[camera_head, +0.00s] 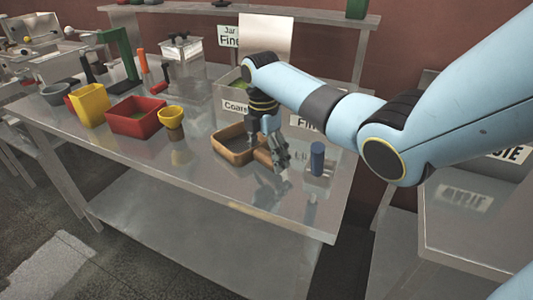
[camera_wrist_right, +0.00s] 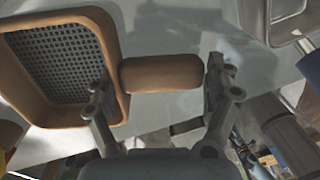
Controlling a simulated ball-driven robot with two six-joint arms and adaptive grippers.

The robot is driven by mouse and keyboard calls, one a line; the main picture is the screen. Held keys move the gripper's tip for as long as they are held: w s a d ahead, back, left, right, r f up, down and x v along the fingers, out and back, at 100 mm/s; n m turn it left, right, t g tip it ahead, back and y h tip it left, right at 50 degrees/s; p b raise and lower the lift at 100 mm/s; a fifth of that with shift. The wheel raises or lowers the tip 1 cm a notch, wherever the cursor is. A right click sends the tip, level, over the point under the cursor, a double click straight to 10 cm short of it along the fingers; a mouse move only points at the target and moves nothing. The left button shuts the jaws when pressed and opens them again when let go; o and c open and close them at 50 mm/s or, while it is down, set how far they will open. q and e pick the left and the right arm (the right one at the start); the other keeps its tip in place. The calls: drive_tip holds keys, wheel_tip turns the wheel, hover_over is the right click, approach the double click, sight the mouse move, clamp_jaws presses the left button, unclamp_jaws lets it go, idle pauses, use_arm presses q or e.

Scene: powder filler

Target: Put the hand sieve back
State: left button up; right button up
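The hand sieve has a brown rectangular frame (camera_head: 228,154) and appears to rest on the metal table in the head view. In the right wrist view, its frame (camera_wrist_right: 115,45) with dark mesh is at the upper left. Its thick brown handle (camera_wrist_right: 162,73) points right from the frame. My right gripper (camera_head: 279,163) is low over the table at the handle. In the wrist view its fingers are apart, one near each end of the handle, and do not visibly grip it. My left gripper is out of view.
A dark blue cylinder (camera_head: 317,158) stands close to the right of my right gripper. A yellow cup (camera_head: 171,117), red bin (camera_head: 135,122) and yellow bin (camera_head: 91,106) stand to the left. Labelled containers (camera_head: 234,105) stand behind the sieve. The table's front strip is clear.

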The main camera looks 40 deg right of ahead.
drive_tip(key=shift+o, duration=1)
drive_tip(key=shift+r, duration=0.15)
drive_tip(key=r, duration=1.2)
drive_tip(key=shift+w, duration=0.4)
drive_tip(key=shift+a+f, duration=0.1)
